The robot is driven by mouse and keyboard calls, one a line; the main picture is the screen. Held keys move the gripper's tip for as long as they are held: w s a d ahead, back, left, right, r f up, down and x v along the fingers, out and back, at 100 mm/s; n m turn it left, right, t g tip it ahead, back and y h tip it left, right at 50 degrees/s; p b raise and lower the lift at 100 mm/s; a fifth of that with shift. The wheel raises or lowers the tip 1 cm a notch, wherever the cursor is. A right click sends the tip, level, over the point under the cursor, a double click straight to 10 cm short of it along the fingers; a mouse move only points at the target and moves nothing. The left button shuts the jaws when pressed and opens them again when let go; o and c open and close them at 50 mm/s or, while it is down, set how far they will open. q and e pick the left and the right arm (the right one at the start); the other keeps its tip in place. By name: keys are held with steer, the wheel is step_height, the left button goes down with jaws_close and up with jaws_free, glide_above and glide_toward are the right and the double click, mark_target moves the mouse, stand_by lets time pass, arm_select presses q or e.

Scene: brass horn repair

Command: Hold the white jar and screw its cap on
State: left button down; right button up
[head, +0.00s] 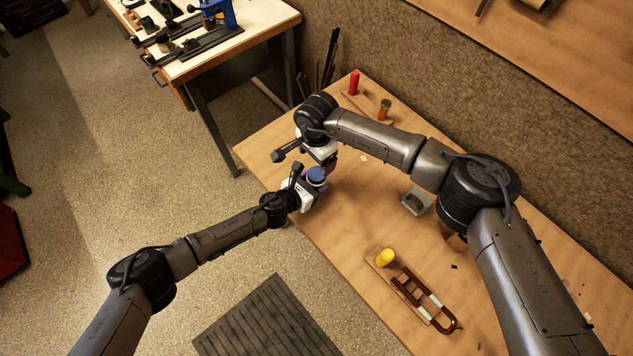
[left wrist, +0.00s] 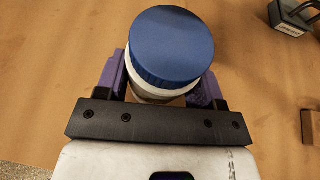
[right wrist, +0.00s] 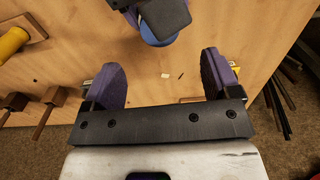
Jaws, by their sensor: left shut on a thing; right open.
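The white jar (left wrist: 150,90) is upright between the purple fingers of my left gripper (left wrist: 160,86), which is shut on it above the bench's near edge. The blue cap (left wrist: 172,46) sits on top of the jar and hides its mouth; I cannot tell how tightly it is threaded. The cap also shows in the head view (head: 316,174), at my left gripper (head: 311,190). My right gripper (right wrist: 163,78) is open and empty, close to the cap but apart from it.
The wooden bench (head: 345,215) has free room around the grippers. A red bottle (head: 354,83) and a brown bottle (head: 385,109) stand at the back.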

mark_target(317, 173)
steer(key=shift+f, duration=4)
steer(key=shift+c, duration=0.4)
steer(key=c, duration=0.8)
steer(key=o, duration=1)
steer(key=shift+c, duration=0.2)
steer(key=shift+r, duration=0.15)
steer(key=shift+r, duration=2.15)
